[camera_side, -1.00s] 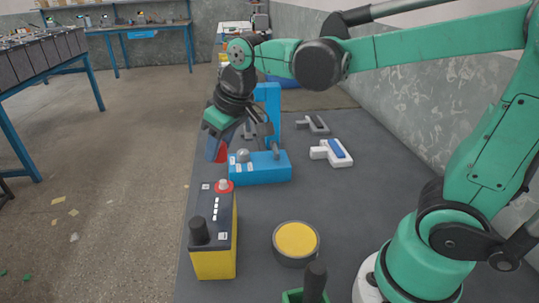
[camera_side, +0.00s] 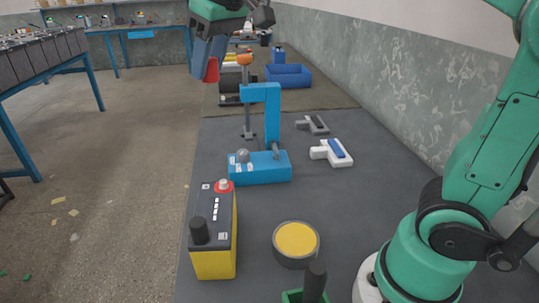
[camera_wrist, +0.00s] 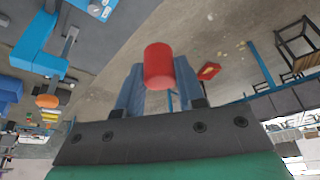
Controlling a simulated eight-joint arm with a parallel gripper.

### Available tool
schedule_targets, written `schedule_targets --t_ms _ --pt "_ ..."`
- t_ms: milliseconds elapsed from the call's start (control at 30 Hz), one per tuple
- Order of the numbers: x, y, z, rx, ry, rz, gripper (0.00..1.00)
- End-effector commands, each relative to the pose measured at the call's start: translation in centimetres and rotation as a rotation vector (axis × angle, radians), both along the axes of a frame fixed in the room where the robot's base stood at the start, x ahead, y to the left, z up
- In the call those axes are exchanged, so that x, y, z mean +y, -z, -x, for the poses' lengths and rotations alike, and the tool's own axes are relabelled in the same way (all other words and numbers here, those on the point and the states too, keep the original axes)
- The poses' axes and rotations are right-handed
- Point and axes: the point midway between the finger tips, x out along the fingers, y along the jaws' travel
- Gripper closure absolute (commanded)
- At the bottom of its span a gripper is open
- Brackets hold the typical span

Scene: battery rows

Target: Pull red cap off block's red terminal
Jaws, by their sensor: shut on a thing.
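My gripper (camera_side: 207,62) is high at the top of the side view, well above and behind the battery block. It is shut on the red cap (camera_side: 212,70), which also shows between the fingers in the wrist view (camera_wrist: 159,66). The yellow and black battery block (camera_side: 214,262) stands on the dark table mat. Its red terminal (camera_side: 223,186) is bare, with a grey post showing in a red ring. A black cap (camera_side: 199,231) sits on the nearer terminal.
A blue stand device (camera_side: 262,171) is behind the block. A round yellow-topped tin (camera_side: 296,240) is to its right. White (camera_side: 332,153) and grey (camera_side: 312,125) tools lie farther back. A blue bin (camera_side: 289,75) is at the far end.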

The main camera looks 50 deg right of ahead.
Motion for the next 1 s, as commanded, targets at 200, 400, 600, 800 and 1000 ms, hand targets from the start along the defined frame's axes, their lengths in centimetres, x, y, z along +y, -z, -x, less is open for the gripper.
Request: schedule_targets --t_ms 200,400,600,800,1000 --pt "0.00 0.02 0.00 0.000 0.000 0.000 1.00" --pt "0.00 -0.02 0.00 0.000 0.000 0.000 1.00" --pt "0.00 -0.31 -0.01 0.000 0.000 0.000 1.00" --pt "0.00 -0.63 -0.01 0.000 0.000 0.000 1.00" --pt "0.00 -0.97 0.00 0.000 0.000 0.000 1.00"
